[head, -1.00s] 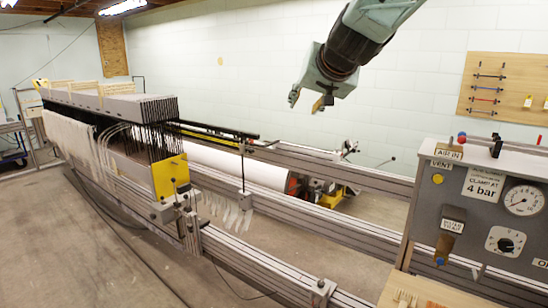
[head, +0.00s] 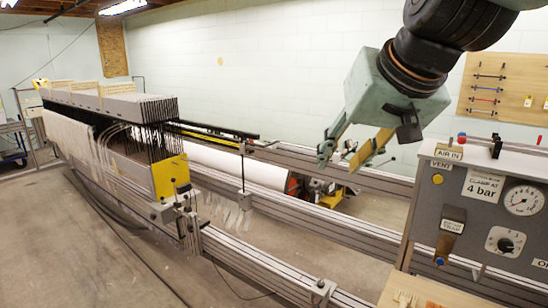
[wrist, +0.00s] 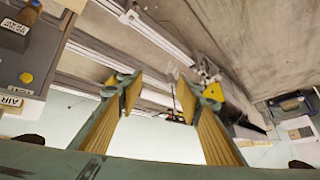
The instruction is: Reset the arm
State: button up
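My gripper (head: 341,160) hangs in the air at the upper right of the head view, in front of the pale wall and above the machine's rails. Its two fingers are spread apart and nothing is between them. In the wrist view both fingers of the gripper (wrist: 155,95) also show apart and empty, with yellowish inner pads.
The warp machine (head: 110,105) with its grey frames and white threads stands at the left. Its metal rails (head: 300,225) run to the lower right. A control panel (head: 480,205) with a gauge stands at the right. A wooden tool board (head: 505,85) hangs behind.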

jog(key=s+d+f+g, duration=0.1)
jog(key=s+d+f, duration=0.1)
jog(key=s, duration=0.7)
jog(key=s+d+f+g+h, duration=0.1)
jog(key=s+d+f, duration=0.2)
jog(key=s, duration=0.7)
jog(key=s+d+f+g+h, duration=0.1)
jog(key=s+d+f, duration=0.1)
jog(key=s+f, duration=0.4)
jog(key=s, duration=0.4)
jog(key=shift+s+d+f+g, duration=0.15)
jog(key=shift+s+g, duration=0.05)
jog(key=shift+g, duration=0.2)
jog(key=shift+c, duration=0.7)
